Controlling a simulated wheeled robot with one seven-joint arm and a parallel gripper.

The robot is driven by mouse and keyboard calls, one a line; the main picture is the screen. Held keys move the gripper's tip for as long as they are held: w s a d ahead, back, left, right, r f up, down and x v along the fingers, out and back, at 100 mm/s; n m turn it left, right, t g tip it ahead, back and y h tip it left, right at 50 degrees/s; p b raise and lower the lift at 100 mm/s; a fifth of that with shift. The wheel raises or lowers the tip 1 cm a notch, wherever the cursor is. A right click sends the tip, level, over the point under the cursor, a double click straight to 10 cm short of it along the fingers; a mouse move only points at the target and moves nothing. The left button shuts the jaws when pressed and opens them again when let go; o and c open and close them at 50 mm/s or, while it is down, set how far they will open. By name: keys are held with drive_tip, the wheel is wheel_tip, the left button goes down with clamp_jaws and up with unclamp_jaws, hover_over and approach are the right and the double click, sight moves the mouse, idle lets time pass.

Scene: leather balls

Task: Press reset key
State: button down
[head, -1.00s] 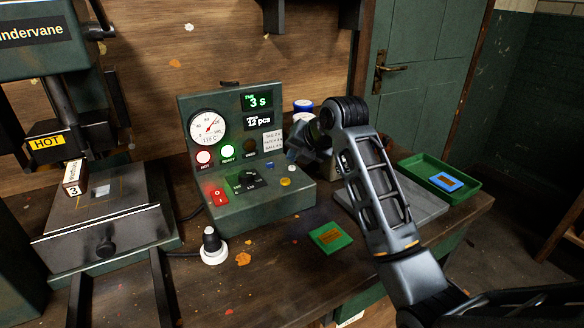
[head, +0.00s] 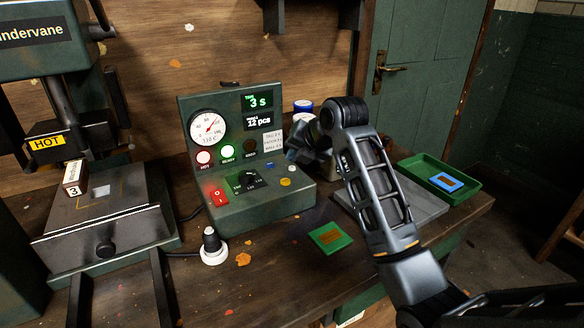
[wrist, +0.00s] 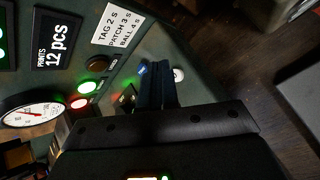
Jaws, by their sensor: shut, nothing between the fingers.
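The green control box (head: 262,208) stands on the bench with small keys on its sloped front. A blue key (head: 270,166) and a white key (head: 289,168) sit near its right end, with a yellow knob (head: 285,182) below. I cannot read which one is marked reset. My gripper (head: 291,155) is shut and empty, just above these keys. In the wrist view its fingertips (wrist: 153,58) point at the panel between the blue key (wrist: 142,69) and the white key (wrist: 178,75). I cannot tell whether they touch anything.
A red rocker switch (head: 219,197) and a dial (head: 245,181) are on the same panel. The displays read 3 s and 12 pcs. A press marked HOT (head: 47,142) stands left.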

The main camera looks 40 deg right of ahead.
sight(295, 171)
drive_tip(key=shift+f, duration=0.15)
idle(0.3)
drive_tip(key=shift+f, duration=0.3)
drive_tip(key=shift+f+b, duration=0.45)
idle(0.6)
drive_tip(key=shift+r, duration=0.1)
drive_tip(key=shift+r+p, duration=0.7)
drive_tip(key=shift+r, duration=0.05)
drive_tip(key=shift+r, duration=0.15)
wheel_tip(295, 171, up, 5)
drive_tip(key=p, duration=0.4)
idle(1.0)
